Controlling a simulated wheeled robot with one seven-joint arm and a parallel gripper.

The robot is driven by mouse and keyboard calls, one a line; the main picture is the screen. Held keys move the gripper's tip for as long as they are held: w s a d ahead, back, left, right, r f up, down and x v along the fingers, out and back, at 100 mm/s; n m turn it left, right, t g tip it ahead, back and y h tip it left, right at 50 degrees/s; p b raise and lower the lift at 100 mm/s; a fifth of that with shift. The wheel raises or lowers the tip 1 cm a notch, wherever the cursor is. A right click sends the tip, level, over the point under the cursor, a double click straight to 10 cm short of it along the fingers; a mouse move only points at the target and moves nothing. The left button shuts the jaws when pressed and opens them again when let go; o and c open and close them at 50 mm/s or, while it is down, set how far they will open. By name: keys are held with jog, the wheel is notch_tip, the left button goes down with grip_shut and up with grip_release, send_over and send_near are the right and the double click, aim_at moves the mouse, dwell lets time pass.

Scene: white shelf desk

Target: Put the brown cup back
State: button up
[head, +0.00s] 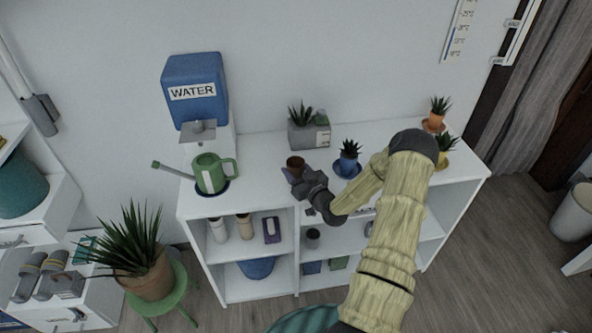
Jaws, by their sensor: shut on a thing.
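The brown cup (295,162) is small and dark, at the top of the white shelf desk near its middle. My gripper (299,179) is at the near side of the cup and is shut on it. The fingers and the cup's lower part are hard to make out. A purplish piece (287,174), perhaps a saucer, shows beside the gripper at the left. I cannot tell whether the cup touches it or hangs above it.
The white shelf desk (262,150) also bears a green watering can (210,174), a blue water dispenser (195,90), a grey planter (308,136) and a blue potted plant (348,163). Bare desktop shows left of the cup. A large potted plant (148,275) stands at the left.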

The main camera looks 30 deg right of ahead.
jog(key=o, duration=0.6)
jog(key=shift+f, duration=0.15)
jog(key=o, duration=0.5)
jog(key=shift+r, duration=0.3)
jog(key=s, duration=0.4)
jog(key=s+d+b, duration=0.1)
jog(key=s, duration=0.7)
jog(key=shift+d+f+b, duration=0.1)
jog(key=shift+d+b, duration=0.05)
jog(key=shift+b, duration=0.25)
